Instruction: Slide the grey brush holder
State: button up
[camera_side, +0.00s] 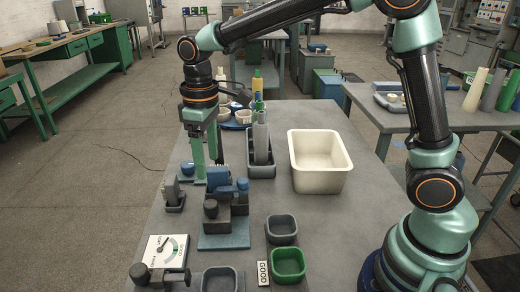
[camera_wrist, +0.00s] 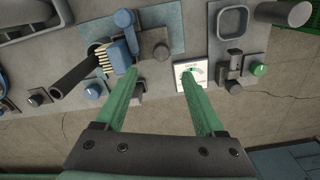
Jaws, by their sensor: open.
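The machine stands on a blue-grey plate (camera_side: 225,236), also visible in the wrist view (camera_wrist: 172,18). On it, a dark grey knobbed piece (camera_side: 211,210) shows in the wrist view as a round grey knob (camera_wrist: 160,50). Beside it is a blue block with pale bristles (camera_wrist: 112,59). I cannot tell for certain which grey part is the brush holder. My gripper (camera_side: 206,170) is open and points down over the machine's far left side. In the wrist view its green fingers (camera_wrist: 158,78) are apart with nothing held; the left finger partly hides a small dark piece.
A white dial card (camera_side: 165,250) lies at the front left, with a lever block (camera_side: 160,278) before it. A grey tray (camera_side: 282,229) and a green tray (camera_side: 288,264) are at the right.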

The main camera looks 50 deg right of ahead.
aim_at(211, 203)
jog(key=f, duration=1.2)
jog(key=shift+w+a+f, duration=0.1)
jog(key=shift+a+f, duration=0.15)
jog(key=shift+f, duration=0.05)
grip_shut()
dwell(1.0)
